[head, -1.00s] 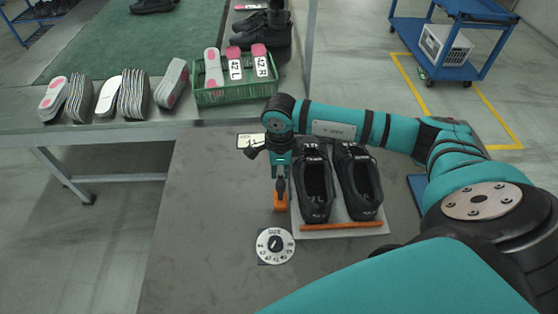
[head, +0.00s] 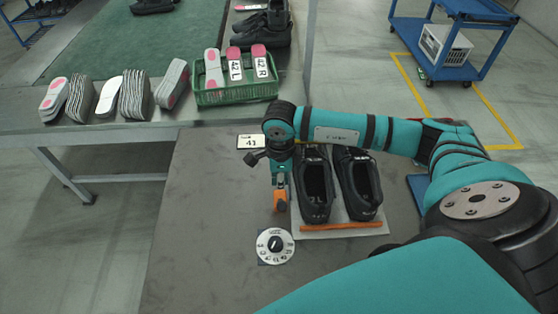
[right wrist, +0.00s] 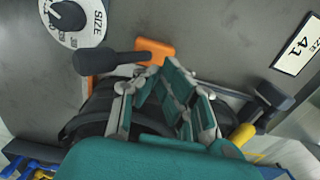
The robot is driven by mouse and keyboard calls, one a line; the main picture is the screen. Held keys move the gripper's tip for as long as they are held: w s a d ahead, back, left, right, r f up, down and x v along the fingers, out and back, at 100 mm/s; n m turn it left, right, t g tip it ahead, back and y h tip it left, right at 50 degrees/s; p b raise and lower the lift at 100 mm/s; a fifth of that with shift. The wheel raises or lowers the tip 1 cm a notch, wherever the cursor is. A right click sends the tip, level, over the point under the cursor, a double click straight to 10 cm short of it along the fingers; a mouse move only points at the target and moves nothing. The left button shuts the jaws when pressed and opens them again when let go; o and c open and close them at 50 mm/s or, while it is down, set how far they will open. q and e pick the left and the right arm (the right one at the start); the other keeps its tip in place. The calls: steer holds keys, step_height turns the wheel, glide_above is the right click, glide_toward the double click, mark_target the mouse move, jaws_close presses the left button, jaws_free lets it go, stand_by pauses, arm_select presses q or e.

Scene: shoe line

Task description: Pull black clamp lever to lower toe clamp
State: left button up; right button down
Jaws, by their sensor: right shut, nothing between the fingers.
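The black clamp lever (right wrist: 100,62) shows in the right wrist view with its thick grip to the left, beside an orange block (right wrist: 155,49). The orange block also shows in the head view (head: 280,203), left of the shoes. My right gripper (head: 279,187) is above the block; it is shut and empty. In the right wrist view its fingers (right wrist: 158,78) are close to the lever and block; contact cannot be told. Two black shoes (head: 335,185) stand on a pale plate (head: 340,233). The toe clamp is mostly hidden by my right arm. My left gripper is out of view.
A round size dial (head: 275,246) lies below the orange block. A sign reading 41 (head: 250,141) is at the table's far edge. A green crate (head: 236,94) and shoe soles (head: 135,95) are on the bench behind. The grey table (head: 205,220) is clear at left.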

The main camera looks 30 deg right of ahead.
steer(key=shift+w+d+f+b, duration=0.1)
steer(key=shift+w+d+b, duration=0.2)
steer(key=shift+w+b, duration=0.15)
steer(key=shift+w+d, duration=0.1)
steer(key=shift+w, duration=0.1)
step_height(320, 180, up, 9)
steer(key=p, duration=0.5)
stand_by(0.7)
